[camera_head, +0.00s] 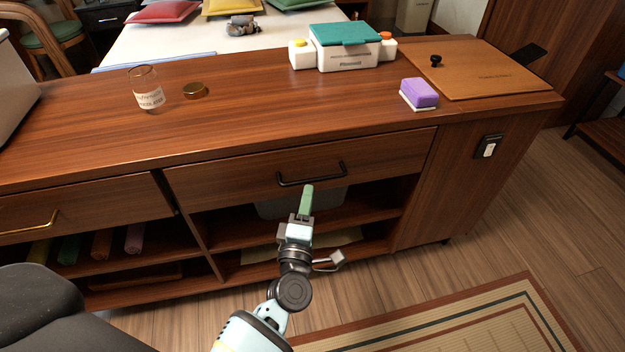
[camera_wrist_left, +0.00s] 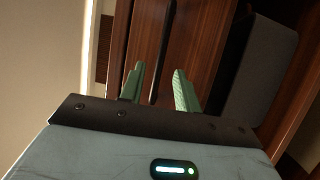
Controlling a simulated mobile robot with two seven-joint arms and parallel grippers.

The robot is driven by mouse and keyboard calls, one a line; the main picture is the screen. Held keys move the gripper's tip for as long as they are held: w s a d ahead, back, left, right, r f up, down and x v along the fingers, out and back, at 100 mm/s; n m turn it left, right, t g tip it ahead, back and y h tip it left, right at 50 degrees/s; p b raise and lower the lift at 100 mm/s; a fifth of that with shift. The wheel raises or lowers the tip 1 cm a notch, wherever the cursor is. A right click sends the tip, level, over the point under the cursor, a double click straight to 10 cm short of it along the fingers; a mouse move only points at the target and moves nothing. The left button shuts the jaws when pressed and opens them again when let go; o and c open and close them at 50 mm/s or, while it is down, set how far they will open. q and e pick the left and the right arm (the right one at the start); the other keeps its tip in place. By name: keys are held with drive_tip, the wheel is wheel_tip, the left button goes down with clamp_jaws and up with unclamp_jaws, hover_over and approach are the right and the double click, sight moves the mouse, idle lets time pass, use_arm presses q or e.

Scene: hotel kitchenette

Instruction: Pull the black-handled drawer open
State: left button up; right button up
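The drawer (camera_head: 235,178) has a dark wooden front below the countertop and a black bar handle (camera_head: 312,175). The front looks about flush with the cabinet. My left gripper (camera_head: 306,200) is just in front of and below the handle, with pale green fingers pointing up toward it. In the left wrist view the two fingers (camera_wrist_left: 158,85) stand apart and are empty. The black handle (camera_wrist_left: 160,50) runs lengthwise into the gap between them there; I cannot tell whether either finger touches it. My right gripper is not in view.
A neighbouring drawer with a brass handle (camera_head: 30,222) is at the left. Open shelves below hold a grey bin (camera_head: 275,208) and rolled towels. The countertop holds a glass jar (camera_head: 147,88), a purple sponge (camera_head: 420,92) and a board (camera_head: 480,75). Floor is clear at right.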

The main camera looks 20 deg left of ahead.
sight(312, 180)
use_arm(q)
drive_tip(key=x, duration=0.6)
clamp_jaws()
idle(0.3)
